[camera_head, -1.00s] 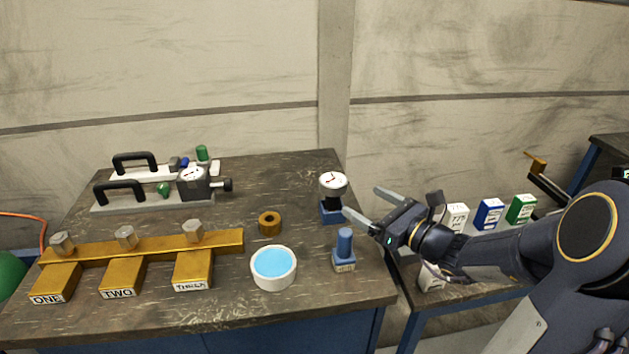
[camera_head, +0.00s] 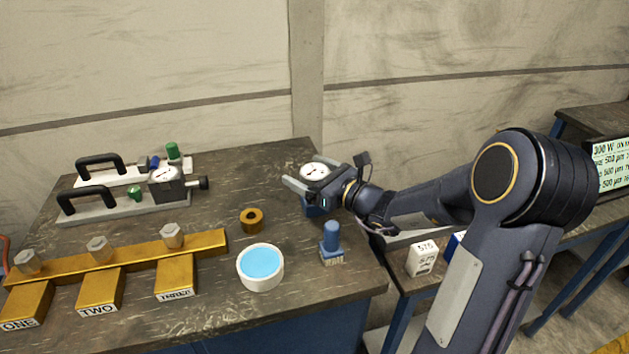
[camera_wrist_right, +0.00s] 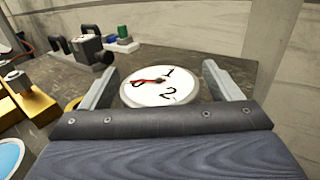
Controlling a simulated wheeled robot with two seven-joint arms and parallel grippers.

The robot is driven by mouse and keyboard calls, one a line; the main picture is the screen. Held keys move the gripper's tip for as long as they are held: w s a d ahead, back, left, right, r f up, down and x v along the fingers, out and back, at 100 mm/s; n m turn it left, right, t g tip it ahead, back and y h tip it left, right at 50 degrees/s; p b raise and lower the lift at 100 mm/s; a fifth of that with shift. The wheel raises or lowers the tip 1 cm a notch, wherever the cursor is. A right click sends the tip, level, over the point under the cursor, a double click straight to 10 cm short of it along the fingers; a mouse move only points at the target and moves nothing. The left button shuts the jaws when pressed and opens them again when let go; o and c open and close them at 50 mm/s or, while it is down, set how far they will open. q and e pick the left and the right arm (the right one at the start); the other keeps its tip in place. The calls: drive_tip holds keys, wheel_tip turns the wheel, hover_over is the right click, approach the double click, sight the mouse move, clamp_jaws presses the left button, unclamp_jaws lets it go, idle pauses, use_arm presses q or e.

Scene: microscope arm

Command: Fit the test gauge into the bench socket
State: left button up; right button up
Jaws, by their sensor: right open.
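The test gauge (camera_head: 314,172) has a round white dial and stands on a blue base (camera_head: 314,207) at the right back of the bench. My right gripper (camera_head: 301,177) is open, with its fingers on either side of the gauge head. In the right wrist view the dial (camera_wrist_right: 160,88) sits between the two fingers, with small gaps visible beside it. I cannot tell which fitting is the bench socket; a blue post on a labelled base (camera_head: 331,240) stands in front of the gauge. My left gripper is not in view.
A white dish of blue liquid (camera_head: 260,268) and a brass ring (camera_head: 251,220) stand left of the blue post. A brass rail (camera_head: 130,256) with three labelled blocks lies at the left front. Two black-handled units (camera_head: 130,205) stand behind. Small boxes (camera_head: 422,258) sit right of the bench.

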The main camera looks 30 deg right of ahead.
drive_tip(key=c, duration=1.1)
